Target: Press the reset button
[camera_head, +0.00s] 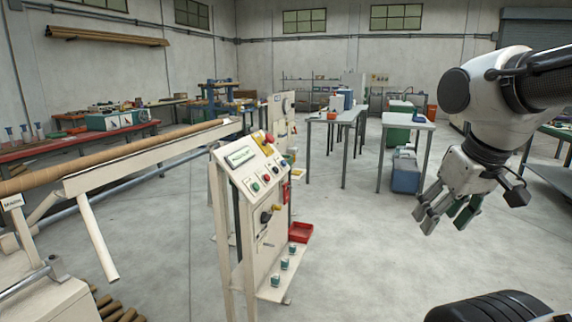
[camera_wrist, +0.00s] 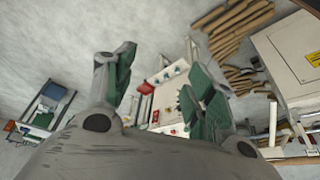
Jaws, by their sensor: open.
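The control panel (camera_head: 248,172) is a cream console on a stand in the centre of the head view. Its sloped face carries a small display (camera_head: 240,156), a green button (camera_head: 255,187), a red button (camera_head: 266,177) and further small controls. I cannot read which one is the reset button. My gripper (camera_head: 446,217) hangs open and empty in the air to the right of the panel, well apart from it. In the wrist view the open fingers (camera_wrist: 160,90) frame the panel (camera_wrist: 168,78), partly hiding it.
A long cardboard tube (camera_head: 110,158) lies along the winder at left. A red bin (camera_head: 300,232) sits beside the stand. Tables (camera_head: 335,117) stand behind. The floor between the panel and my gripper is clear. In the wrist view, brown tubes (camera_wrist: 235,25) lie on the floor.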

